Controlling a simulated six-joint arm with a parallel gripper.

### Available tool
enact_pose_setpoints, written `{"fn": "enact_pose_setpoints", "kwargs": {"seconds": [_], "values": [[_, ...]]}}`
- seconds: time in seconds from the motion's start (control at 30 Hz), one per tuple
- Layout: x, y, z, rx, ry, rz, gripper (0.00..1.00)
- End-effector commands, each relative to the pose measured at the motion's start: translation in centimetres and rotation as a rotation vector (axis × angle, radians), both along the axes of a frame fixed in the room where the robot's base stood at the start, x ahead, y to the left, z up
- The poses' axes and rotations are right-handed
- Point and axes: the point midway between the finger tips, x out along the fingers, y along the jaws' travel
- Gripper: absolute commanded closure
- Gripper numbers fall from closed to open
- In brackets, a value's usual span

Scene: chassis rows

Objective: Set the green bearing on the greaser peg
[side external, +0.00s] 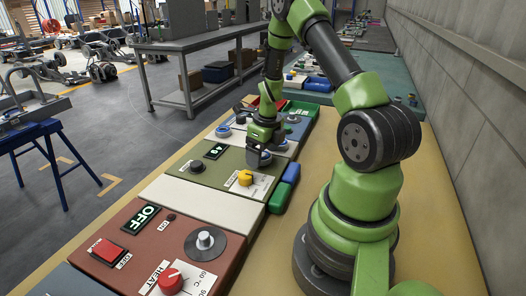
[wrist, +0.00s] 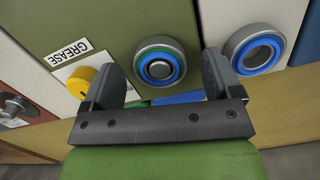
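My gripper (wrist: 170,75) is open and empty, its two dark fingers wide apart. In the side view my gripper (side external: 262,150) is low over the olive-green panel. A grey ring (wrist: 160,65) with blue and a thin green arc inside sits on that panel, in the gap between the fingertips as seen from the wrist; I cannot tell whether this is the green bearing on the greaser peg. The GREASE label (wrist: 68,58) and a yellow knob (wrist: 80,82) are left of it. The knob also shows in the side view (side external: 245,178). No other green bearing is clear.
A blue-lined ring (wrist: 257,52) is on the pale panel to the right. Blue (side external: 291,172) and green (side external: 281,197) blocks or bins line the panel edge. A red-brown panel (side external: 150,245) with knobs is nearer the camera. A blank pale panel (side external: 210,201) lies between.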

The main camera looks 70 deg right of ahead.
Motion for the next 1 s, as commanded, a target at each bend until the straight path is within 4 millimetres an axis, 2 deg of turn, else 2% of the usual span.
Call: {"fn": "enact_pose_setpoints", "kwargs": {"seconds": [0.23, 0.33, 0.8, 1.0], "values": [[0.0, 0.0, 0.1, 0.0, 0.0, 0.0, 0.16], [0.0, 0.0, 0.7, 0.0, -0.002, -0.001, 0.16], [-1.0, 0.1, 8.5, -0.004, -0.003, -0.001, 0.16], [-1.2, 0.2, 9.8, -0.001, -0.001, -0.001, 0.16]]}}
